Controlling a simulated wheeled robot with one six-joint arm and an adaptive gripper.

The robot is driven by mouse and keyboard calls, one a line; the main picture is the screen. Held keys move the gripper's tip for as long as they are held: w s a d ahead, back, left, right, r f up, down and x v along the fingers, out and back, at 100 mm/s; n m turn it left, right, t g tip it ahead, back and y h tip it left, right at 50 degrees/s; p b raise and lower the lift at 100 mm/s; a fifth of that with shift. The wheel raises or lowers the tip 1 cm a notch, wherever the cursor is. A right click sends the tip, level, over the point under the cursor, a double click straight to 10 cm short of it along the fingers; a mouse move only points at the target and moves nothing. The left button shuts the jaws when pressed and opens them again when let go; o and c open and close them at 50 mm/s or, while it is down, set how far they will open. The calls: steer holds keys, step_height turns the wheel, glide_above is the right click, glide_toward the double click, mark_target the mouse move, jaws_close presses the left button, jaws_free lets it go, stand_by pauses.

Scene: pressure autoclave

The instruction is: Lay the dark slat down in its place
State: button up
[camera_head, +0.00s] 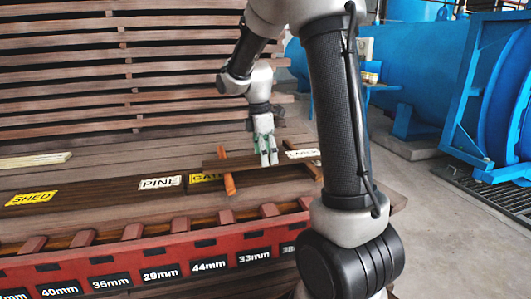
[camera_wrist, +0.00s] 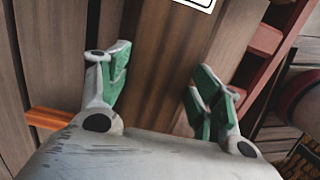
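The dark slat (camera_head: 242,163) lies nearly level above the bench, with an orange strip (camera_head: 228,184) under its left part. My gripper (camera_head: 267,155) points down at the slat's middle, its green fingertips at the slat. In the wrist view my gripper (camera_wrist: 160,95) has its green-padded fingers apart, one on each side of a dark board (camera_wrist: 155,75). Whether the pads press on the board or stand clear of it cannot be told. The slat's far edge is partly hidden by the fingers.
A red rail (camera_head: 130,262) with millimetre tags runs along the front. A pale stick (camera_head: 35,160) lies at left. Stacked boards (camera_head: 90,75) stand behind; blue vessels (camera_head: 420,70) stand right.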

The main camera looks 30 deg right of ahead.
steer(key=shift+o, duration=1.4)
step_height(320, 180, up, 13)
steer(key=a, duration=0.1)
steer(key=s+a+f+m+t, duration=0.2)
steer(key=s+m, duration=0.5)
steer(key=s, duration=0.5)
steer(key=s+a+f+m+t+y, duration=0.1)
steer(key=s+a+m+t, duration=0.1)
steer(key=s+m, duration=0.5)
steer(key=s, duration=0.4)
steer(key=shift+s+f+m+t, duration=0.35)
steer(key=shift+f+m+t, duration=0.05)
